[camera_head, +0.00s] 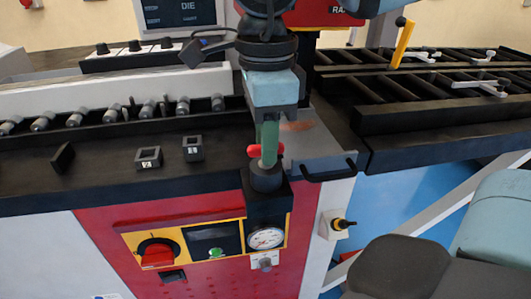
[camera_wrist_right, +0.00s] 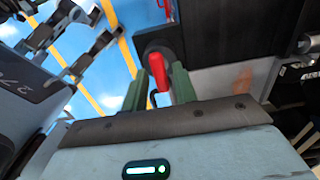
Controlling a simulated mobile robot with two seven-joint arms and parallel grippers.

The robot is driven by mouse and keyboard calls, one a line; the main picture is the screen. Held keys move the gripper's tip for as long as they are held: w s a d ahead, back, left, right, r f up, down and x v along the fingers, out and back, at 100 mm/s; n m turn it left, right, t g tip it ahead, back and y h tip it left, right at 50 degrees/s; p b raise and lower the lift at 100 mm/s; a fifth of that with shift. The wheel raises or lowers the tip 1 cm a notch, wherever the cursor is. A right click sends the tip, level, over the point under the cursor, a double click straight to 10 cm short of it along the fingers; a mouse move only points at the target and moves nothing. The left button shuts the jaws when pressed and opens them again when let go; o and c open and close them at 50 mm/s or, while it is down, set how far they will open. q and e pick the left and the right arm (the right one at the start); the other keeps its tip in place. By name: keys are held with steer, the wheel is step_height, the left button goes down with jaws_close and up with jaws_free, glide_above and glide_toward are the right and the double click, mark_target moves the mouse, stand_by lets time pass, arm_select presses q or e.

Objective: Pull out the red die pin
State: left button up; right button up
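The red die pin (camera_head: 263,151) shows at the top of a black cylindrical holder (camera_head: 266,178) at the front edge of the machine. My right gripper (camera_head: 269,158) comes down over it from above, with its green fingers pointing down. In the right wrist view the red pin (camera_wrist_right: 160,66) lies between the two green fingertips of the right gripper (camera_wrist_right: 163,76). The fingers are apart, one on each side of the pin, and do not appear closed on it. Part of the pin is hidden behind a finger in the head view. My left gripper is out of view.
Left of the pin, small numbered black die blocks (camera_head: 148,157) sit on the black bench. Below are a pressure gauge (camera_head: 266,238) and a red rotary switch (camera_head: 157,252). A black handle (camera_head: 329,172) sticks out at right. A slatted rack (camera_head: 450,85) stands far right.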

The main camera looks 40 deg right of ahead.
jaws_close()
steer(key=shift+r, duration=0.3)
steer(key=shift+r+p, duration=0.35)
steer(key=shift+r, duration=0.2)
steer(key=shift+r+p, duration=0.8)
steer(key=shift+r, duration=0.25)
steer(key=shift+r, duration=0.2)
